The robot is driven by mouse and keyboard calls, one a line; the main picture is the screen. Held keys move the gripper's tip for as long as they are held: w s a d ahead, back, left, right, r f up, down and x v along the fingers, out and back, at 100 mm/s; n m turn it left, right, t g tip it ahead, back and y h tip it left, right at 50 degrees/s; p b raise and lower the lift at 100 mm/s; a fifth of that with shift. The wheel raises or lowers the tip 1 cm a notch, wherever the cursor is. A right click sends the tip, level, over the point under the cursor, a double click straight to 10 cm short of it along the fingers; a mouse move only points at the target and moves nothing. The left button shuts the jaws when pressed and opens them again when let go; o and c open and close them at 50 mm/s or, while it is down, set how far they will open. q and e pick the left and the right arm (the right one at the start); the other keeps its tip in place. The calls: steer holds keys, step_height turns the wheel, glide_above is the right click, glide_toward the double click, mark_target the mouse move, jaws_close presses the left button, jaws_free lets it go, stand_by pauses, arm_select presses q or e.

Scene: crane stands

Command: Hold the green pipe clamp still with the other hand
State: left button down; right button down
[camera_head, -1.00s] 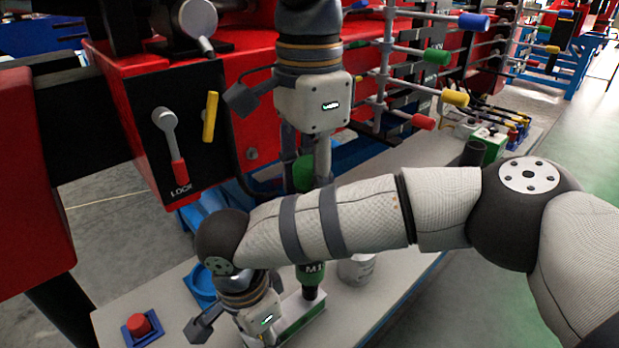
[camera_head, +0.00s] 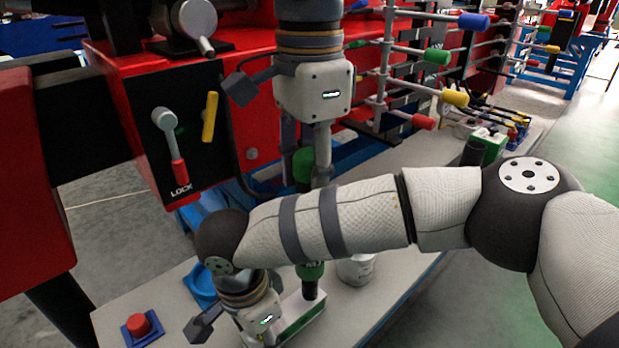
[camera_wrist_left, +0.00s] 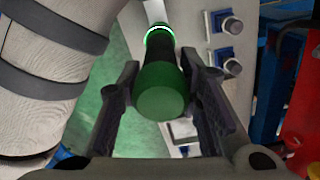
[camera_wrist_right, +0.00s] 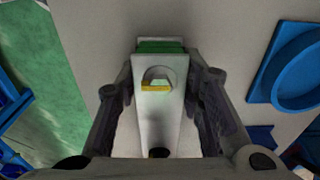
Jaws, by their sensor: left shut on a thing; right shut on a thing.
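The pipe clamp (camera_head: 305,312) is a long pale block with green parts, low on the grey bench. In the right wrist view the clamp (camera_wrist_right: 157,120) lies between my right fingers, with a green far end and a yellow mark. My right gripper (camera_wrist_right: 160,85) is shut on it; in the head view its fingertips are largely hidden. My left gripper (camera_head: 306,168) is shut on an upright green-and-black driver (camera_head: 312,272) standing above the clamp. Its domed green end (camera_wrist_left: 162,92) and glowing green ring show in the left wrist view. My right forearm hides the driver's middle.
A grey-white cup (camera_head: 356,269) stands right of the driver. A red button on a blue base (camera_head: 140,325) and a blue holder (camera_head: 201,285) are on the left. A red machine with a lock lever (camera_head: 172,145) and a rack with coloured-tipped rods (camera_head: 430,90) stand behind.

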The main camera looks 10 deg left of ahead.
mark_target(310, 154)
arm_select(q)
steer(key=shift+r, duration=2.15)
arm_select(e)
steer(key=shift+r, duration=0.1)
steer(key=c, duration=1)
jaws_free()
